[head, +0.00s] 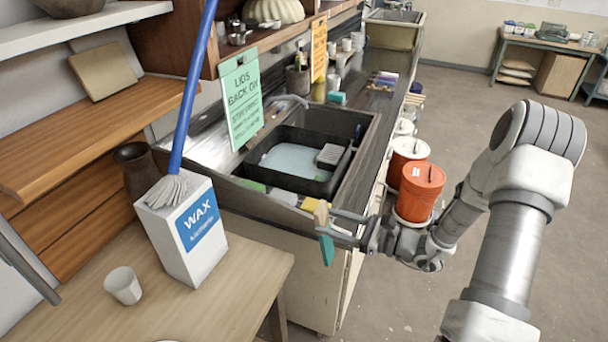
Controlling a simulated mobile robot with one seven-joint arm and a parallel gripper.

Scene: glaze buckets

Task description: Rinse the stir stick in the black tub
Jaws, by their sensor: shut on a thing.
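The black tub (268,177) sits in the sink at the end of the counter. It holds pale bluish water (290,161). My gripper (337,222) is at the near right corner of the sink, in front of and to the right of the tub. It is shut on what looks like the stir stick (327,250), with a tan upper part and a teal lower end pointing down. The stick is outside the tub, in front of the sink's near edge. The fingers hide part of it.
A grey ribbed piece (330,155) is at the tub's right side. A faucet (292,101) stands behind it. A green sign (241,98) hangs at left. The white wax box (182,235) and cup (123,285) stand on the near table. Orange-red buckets (420,190) stand right of the counter.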

